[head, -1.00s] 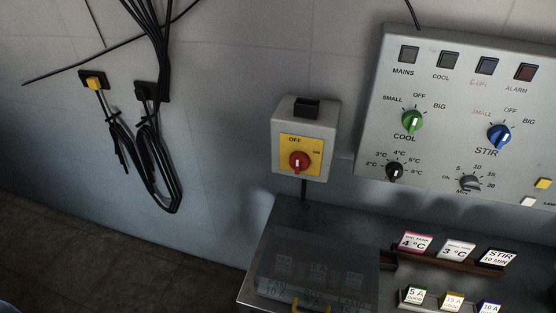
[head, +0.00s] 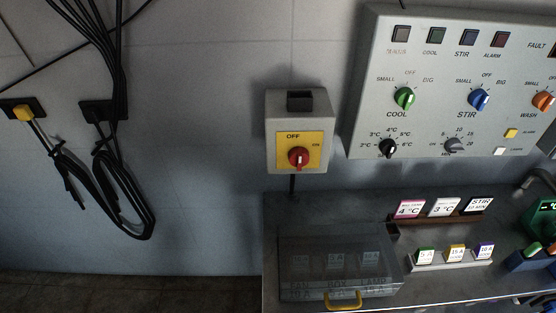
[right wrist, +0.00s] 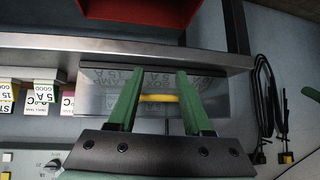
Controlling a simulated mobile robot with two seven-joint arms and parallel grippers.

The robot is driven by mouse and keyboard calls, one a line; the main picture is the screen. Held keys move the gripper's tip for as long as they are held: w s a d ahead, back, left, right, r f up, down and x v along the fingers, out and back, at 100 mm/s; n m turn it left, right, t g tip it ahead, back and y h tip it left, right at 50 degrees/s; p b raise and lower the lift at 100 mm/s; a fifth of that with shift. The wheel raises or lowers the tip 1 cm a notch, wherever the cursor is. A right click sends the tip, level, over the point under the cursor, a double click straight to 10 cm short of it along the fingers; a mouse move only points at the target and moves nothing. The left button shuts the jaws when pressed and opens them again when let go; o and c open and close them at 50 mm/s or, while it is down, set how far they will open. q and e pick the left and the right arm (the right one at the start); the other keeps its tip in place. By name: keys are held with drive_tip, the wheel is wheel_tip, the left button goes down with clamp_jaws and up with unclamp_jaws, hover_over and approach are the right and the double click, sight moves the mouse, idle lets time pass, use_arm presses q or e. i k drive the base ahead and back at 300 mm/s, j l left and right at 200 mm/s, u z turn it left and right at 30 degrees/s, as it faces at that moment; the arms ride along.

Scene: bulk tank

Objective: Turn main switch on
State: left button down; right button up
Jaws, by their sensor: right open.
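The main switch (head: 298,157) is a red rotary knob on a yellow plate, on a grey wall box (head: 271,134). OFF is printed above the knob and ON to its upper right. Its white mark stands about upright, towards OFF. In the right wrist view my right gripper (right wrist: 159,73) has its two green fingers apart and empty, in front of the clear box with the yellow handle. The main switch does not show there. A green piece at that view's right edge may be part of my left gripper; its jaws cannot be made out.
The control panel (head: 450,130) with coloured knobs hangs right of the switch. Below, the bench (head: 340,206) carries the clear box (head: 335,265) with its yellow handle (head: 344,300) and label racks. Black cables (head: 110,100) hang at the left. The wall directly around the switch is clear.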

sight(298, 156)
drive_tip(key=j, duration=0.8)
drive_tip(key=i+j, duration=0.1)
drive_tip(key=j, duration=0.7)
